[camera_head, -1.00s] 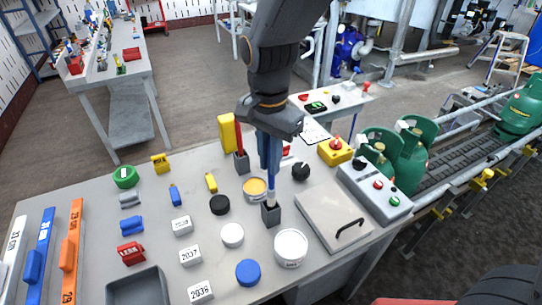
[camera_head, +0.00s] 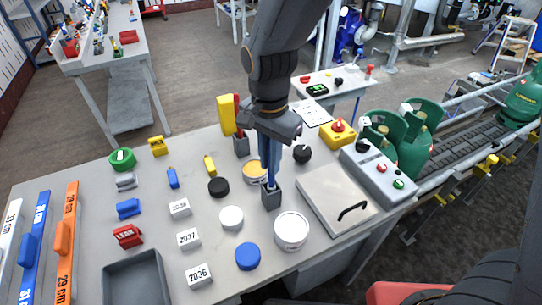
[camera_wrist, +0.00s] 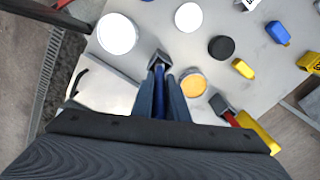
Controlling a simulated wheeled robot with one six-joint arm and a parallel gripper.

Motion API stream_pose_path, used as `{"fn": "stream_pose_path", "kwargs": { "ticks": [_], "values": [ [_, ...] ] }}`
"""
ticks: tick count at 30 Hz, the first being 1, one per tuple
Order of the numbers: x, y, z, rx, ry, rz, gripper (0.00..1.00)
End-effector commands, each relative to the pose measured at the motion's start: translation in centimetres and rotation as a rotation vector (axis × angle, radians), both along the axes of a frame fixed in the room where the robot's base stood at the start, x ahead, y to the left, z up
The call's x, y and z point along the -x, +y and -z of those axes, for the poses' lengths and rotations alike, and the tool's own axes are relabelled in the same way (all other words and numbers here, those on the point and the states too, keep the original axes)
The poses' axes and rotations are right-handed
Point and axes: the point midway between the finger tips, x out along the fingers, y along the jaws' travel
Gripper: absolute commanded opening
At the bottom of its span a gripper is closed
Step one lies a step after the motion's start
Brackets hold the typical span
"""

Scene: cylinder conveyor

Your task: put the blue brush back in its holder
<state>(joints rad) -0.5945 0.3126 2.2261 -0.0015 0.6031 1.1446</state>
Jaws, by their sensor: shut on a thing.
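My gripper (camera_head: 271,162) is shut on the blue brush (camera_head: 271,180), which it holds upright. In the wrist view, the blue handle (camera_wrist: 160,78) shows between the two fingers. The brush's lower end is inside the dark grey square holder (camera_head: 271,198) on the table, and its bristles are hidden. The holder also shows in the wrist view (camera_wrist: 159,58), just beyond the fingertips. The gripper is a little above the holder's rim.
An open tin with a yellow-orange top (camera_head: 254,171) stands left of the gripper, and a white tub (camera_head: 291,230) in front of the holder. A second holder (camera_head: 241,147) with a red-handled tool stands behind. A hinged grey lid (camera_head: 335,197) lies right.

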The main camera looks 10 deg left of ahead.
Motion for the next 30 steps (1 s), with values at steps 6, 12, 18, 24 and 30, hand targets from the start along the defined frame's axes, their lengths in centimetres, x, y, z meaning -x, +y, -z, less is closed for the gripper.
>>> {"fn": "stream_pose_path", "kwargs": {
  "ticks": [6, 12, 18, 24, 30],
  "values": [
    [-0.03, 0.01, 0.34, -0.001, -0.001, 0.000, 0.00],
    [-0.02, 0.00, 0.32, -0.001, -0.001, 0.000, 0.00],
    [-0.01, 0.00, 0.40, -0.001, -0.001, 0.000, 0.00],
    [-0.01, 0.02, 0.72, -0.001, -0.001, 0.000, 0.00],
    [-0.01, 0.03, 1.08, -0.001, -0.001, 0.000, 0.00]
  ]
}}
